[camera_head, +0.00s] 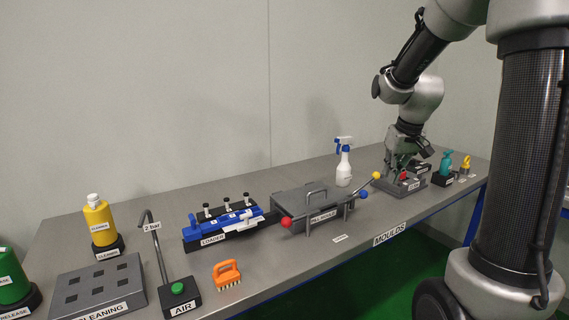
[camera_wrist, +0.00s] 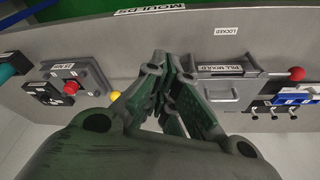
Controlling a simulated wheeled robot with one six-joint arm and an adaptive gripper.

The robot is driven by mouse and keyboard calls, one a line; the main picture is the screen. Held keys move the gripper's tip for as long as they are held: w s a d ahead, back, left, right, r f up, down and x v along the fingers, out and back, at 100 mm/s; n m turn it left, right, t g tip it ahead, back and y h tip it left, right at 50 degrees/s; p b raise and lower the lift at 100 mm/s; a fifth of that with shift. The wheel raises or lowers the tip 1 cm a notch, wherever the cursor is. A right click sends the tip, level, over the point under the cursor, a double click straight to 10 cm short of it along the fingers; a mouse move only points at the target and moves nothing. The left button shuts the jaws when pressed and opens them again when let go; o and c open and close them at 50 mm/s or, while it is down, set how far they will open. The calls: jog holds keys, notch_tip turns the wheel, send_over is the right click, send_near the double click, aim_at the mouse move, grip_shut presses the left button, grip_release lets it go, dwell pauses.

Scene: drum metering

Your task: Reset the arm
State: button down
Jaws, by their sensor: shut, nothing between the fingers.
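My gripper (camera_head: 402,170) is at the right end of the bench in the head view, low over or beside a grey block (camera_head: 386,187) with a red part. The arm overlaps the block, so I cannot tell whether they touch. In the wrist view my gripper's green-grey fingers (camera_wrist: 168,62) close toward each other with nothing between them. The red button (camera_wrist: 72,87) on its plate lies to the left of the fingers. The pill mould (camera_wrist: 235,92) lies to their right.
A blue loader (camera_head: 225,222), an orange brush (camera_head: 227,274), an AIR stand (camera_head: 180,294) and a yellow bottle (camera_head: 100,220) are further left. A teal bottle (camera_head: 445,163) is right of my gripper.

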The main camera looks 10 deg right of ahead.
jog(key=s+a+r, duration=0.2)
jog(key=s, duration=0.5)
jog(key=s+a+r, duration=0.1)
jog(key=s+a, duration=0.2)
jog(key=s, duration=0.5)
jog(key=s+a+r+t, duration=0.1)
jog(key=s+a+r, duration=0.1)
jog(key=s, duration=0.6)
jog(key=shift+s+a+r, duration=0.2)
jog(key=shift+a+r, duration=0.05)
jog(key=shift+r, duration=0.05)
